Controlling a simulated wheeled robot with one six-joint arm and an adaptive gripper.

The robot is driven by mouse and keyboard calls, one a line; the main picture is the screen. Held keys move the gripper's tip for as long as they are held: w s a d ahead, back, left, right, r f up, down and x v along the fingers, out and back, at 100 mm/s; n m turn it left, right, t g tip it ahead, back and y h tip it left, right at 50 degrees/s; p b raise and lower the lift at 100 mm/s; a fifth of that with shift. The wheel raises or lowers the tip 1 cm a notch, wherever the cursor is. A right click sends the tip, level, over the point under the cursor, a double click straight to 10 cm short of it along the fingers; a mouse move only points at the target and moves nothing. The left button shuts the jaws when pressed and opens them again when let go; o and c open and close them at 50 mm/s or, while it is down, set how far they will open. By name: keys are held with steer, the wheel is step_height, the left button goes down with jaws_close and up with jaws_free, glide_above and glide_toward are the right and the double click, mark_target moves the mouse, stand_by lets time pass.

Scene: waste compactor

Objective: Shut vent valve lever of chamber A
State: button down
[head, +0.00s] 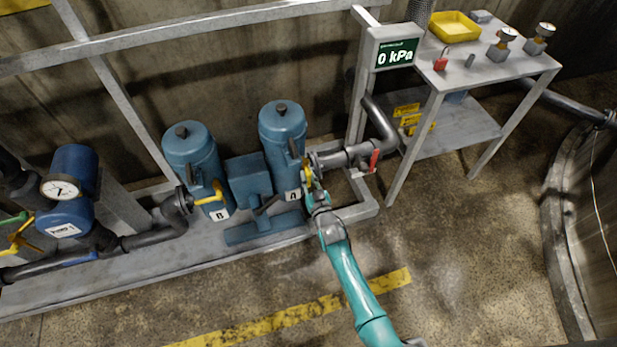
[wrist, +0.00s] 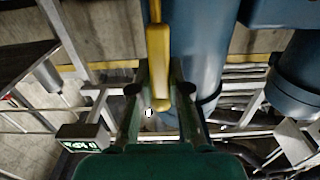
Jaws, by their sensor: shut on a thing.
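Chamber A (head: 283,150) is a blue cylinder with a white "A" label, at the middle of the head view. Its blue body also fills the upper middle of the wrist view (wrist: 200,45). The yellow vent valve lever (wrist: 158,55) runs down from the top of the wrist view between my fingers. In the head view the lever (head: 307,177) is a small yellow patch beside chamber A, partly hidden by my gripper (head: 311,190). My gripper is shut on the lever, with one finger on each side (wrist: 160,82). The valve body is mostly hidden.
Chamber B (head: 190,150), with its own yellow lever (head: 209,199), stands left. A red-handled valve (head: 374,161) on the pipe is close right of my gripper. The display (head: 394,55) reads 0 kPa. A metal table (head: 480,75) stands right. The front floor is clear.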

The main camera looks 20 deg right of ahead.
steer(key=shift+a, duration=0.1)
steer(key=m, duration=0.4)
steer(key=shift+a+r, duration=0.15)
steer(key=shift+a, duration=0.25)
steer(key=shift+a+r+m, duration=0.25)
steer(key=shift+r+m, duration=0.1)
steer(key=shift+m, duration=1.95)
steer(key=shift+a+r+m, duration=0.2)
steer(key=shift+r+m, duration=0.15)
steer(key=shift+m, duration=1.95)
steer(key=shift+a+r+m, duration=0.25)
steer(key=shift+r+m, duration=0.1)
steer(key=shift+m, duration=1.95)
steer(key=c, duration=1.1)
jaws_free()
